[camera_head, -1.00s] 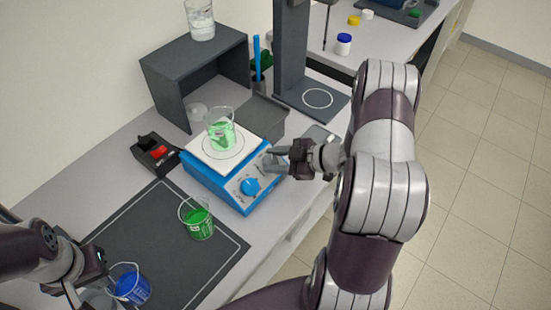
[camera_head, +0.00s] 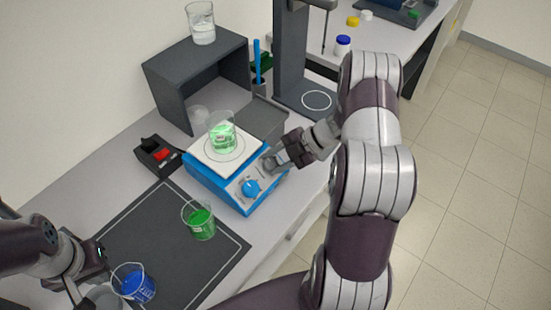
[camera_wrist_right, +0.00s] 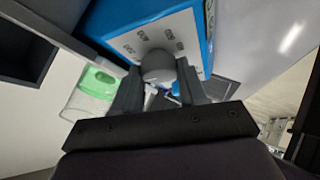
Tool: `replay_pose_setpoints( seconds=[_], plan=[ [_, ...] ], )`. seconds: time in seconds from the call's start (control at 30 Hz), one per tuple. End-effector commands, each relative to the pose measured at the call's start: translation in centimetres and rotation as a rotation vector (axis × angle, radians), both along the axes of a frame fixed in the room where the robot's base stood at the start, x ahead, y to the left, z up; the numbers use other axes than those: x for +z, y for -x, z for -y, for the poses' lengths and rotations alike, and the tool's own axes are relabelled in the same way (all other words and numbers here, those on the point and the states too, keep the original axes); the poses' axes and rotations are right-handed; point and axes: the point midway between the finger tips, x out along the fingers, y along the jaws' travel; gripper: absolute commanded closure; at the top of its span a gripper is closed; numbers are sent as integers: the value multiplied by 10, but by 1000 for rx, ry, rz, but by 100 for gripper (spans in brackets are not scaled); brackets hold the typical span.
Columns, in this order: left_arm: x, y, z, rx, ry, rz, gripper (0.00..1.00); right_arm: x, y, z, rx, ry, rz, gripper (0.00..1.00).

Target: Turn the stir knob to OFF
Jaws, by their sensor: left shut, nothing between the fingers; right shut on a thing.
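The blue stirrer (camera_head: 222,190) with a white top plate stands mid-bench, its sloped panel facing the front right. A blue knob (camera_head: 250,187) shows on the panel, apart from my gripper. My right gripper (camera_head: 270,163) is at the panel's other, grey knob, which shows in the right wrist view (camera_wrist_right: 158,66) between the fingers, with small printed labels around it. The gripper is shut on this grey knob. My left gripper (camera_head: 80,293) is shut and empty at the lower left, beside the blue-liquid beaker.
A beaker of green liquid (camera_head: 222,132) stands on the stirrer's plate. Another green beaker (camera_head: 199,222) and the blue-liquid beaker (camera_head: 135,285) stand on the dark mat (camera_head: 160,225). A red-switch box (camera_head: 158,155) is left of the stirrer. A grey shelf (camera_head: 195,75) and stand (camera_head: 290,60) are behind.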

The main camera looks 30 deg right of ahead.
Motion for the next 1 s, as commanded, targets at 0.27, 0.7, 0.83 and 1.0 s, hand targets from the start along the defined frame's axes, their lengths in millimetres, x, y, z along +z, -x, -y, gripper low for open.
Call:
replay_pose_setpoints(
  seconds=[0.27, 0.7, 0.83, 1.0],
  plan=[
    [2, 0, 0, 0, 0, 0, 100, 1, -1, 0, 35, 22, 11, 89],
    [2, 0, 0, 0, 0, 0, 100, 1, -1, 0, 38, 24, 11, 36],
    [2, 0, 0, 0, 0, 0, 100, 1, 0, 0, 37, 23, 11, 33],
    [2, 0, 0, 0, 0, 0, 100, 1, 0, 1, 36, 22, 11, 33]
  ],
)
